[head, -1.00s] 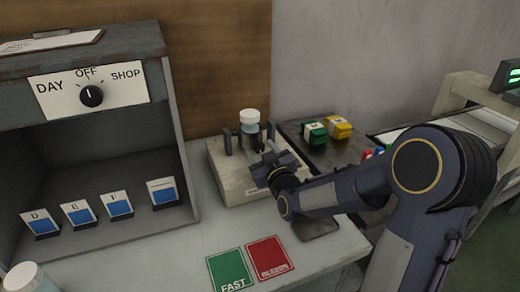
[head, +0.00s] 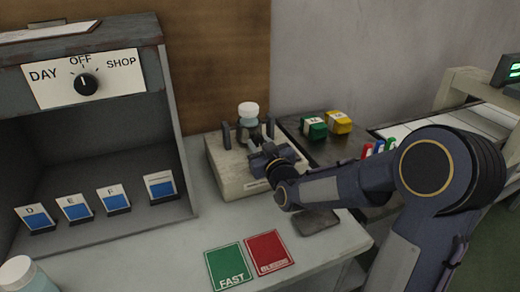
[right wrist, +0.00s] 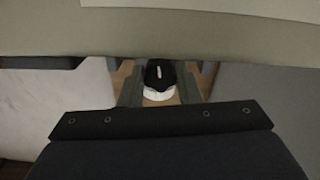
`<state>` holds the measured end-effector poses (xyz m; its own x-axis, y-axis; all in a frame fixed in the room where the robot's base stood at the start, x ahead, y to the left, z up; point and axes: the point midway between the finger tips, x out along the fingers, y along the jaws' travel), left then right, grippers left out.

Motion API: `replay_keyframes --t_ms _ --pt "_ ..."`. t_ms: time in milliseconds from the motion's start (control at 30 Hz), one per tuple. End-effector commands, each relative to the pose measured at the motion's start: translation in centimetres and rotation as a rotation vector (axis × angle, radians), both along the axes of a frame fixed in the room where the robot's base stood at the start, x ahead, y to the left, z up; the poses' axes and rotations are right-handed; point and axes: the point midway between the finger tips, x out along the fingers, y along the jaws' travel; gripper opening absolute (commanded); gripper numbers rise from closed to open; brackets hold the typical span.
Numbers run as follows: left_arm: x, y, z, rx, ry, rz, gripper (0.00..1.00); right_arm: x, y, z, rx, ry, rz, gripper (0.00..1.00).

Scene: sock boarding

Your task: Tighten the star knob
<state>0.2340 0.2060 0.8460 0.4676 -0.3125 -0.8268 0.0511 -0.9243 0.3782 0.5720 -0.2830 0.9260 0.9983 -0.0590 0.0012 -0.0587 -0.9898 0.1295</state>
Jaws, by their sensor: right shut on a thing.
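The star knob appears to be the black piece with a white mark (right wrist: 160,72) between my fingers in the right wrist view. A white round part shows just below it. In the head view my right gripper (head: 262,153) hides the knob. It is at the front of a pale box-like fixture (head: 232,180) with dark uprights. My right gripper also shows in the right wrist view (right wrist: 160,88), its two fingers on either side of the black piece, shut on it. A white-capped bottle (head: 248,109) stands upright in the fixture. My left gripper is out of view.
Green FAST (head: 229,267) and red (head: 268,252) cards lie on the bench in front. A dark flat pad (head: 317,221) lies near its edge. Green (head: 313,127) and yellow (head: 339,122) boxes sit behind right. A cabinet with a dial (head: 86,84) stands left.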

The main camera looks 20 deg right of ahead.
Motion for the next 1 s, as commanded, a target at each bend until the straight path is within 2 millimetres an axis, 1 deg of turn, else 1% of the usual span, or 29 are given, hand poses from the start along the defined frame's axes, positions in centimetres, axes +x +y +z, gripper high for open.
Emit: replay_keyframes --t_ms 33,267,300,433,667,767,867,1000 --pt "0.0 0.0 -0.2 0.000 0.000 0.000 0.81 0.0 0.0 -0.1 0.010 0.000 0.001 0.07" --pt "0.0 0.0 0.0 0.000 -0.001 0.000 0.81 0.0 0.0 0.0 0.011 0.001 0.001 0.07" --pt "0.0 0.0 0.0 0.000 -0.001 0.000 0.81 0.0 0.0 0.0 0.011 0.001 0.001 0.34" --pt "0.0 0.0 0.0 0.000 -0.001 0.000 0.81 0.0 0.0 0.0 0.011 0.001 0.001 0.51" --pt "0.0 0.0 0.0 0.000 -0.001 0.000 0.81 0.0 0.0 0.0 0.010 0.002 0.001 0.52" --pt "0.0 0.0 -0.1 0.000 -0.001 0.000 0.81 -0.4 0.0 0.0 0.010 0.002 0.001 0.52" --pt "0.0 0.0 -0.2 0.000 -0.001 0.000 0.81 -1.5 0.1 0.0 0.010 0.000 0.000 0.52" --pt "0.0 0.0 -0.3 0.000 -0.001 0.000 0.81 -4.0 0.2 0.1 0.010 -0.002 -0.001 0.52"
